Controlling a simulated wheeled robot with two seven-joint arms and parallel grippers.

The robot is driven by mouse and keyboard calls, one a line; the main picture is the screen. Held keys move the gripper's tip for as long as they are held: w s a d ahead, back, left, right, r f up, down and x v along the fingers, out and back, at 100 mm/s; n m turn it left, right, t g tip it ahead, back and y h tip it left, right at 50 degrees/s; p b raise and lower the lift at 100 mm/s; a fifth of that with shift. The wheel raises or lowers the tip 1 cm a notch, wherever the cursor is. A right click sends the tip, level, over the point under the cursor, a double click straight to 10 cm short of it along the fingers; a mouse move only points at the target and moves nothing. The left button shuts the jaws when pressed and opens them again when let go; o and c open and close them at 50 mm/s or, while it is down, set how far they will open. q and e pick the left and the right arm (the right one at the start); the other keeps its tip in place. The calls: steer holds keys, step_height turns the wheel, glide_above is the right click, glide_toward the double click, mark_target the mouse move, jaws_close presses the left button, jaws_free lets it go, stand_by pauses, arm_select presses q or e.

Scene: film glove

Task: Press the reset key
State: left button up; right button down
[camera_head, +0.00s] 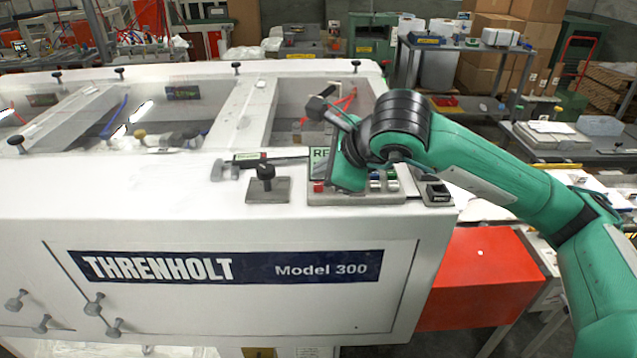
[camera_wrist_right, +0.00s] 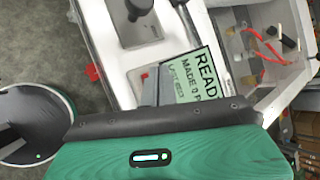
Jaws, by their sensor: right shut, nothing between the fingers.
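A control panel (camera_head: 357,198) sits on the front right corner of the white machine's top. It carries a red button (camera_head: 318,187) at its left and several small coloured keys (camera_head: 384,181) at its right. No key label is legible, so I cannot tell which is the reset key. A green display (camera_head: 318,158) stands behind the keys; in the right wrist view the display (camera_wrist_right: 197,75) reads "READ…" and "MADE 0". My right gripper (camera_head: 347,186) is shut and empty, pointing down over the panel's middle. It hides the keys below it; contact cannot be told.
A black knob on a grey plate (camera_head: 268,190) stands left of the panel, and a small black-topped device (camera_head: 437,193) right of it. A red box (camera_head: 480,275) is beside the machine's right end.

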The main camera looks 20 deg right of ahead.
steer(key=shift+r, duration=0.15)
steer(key=shift+r+p, duration=0.9)
steer(key=shift+r, duration=1.6)
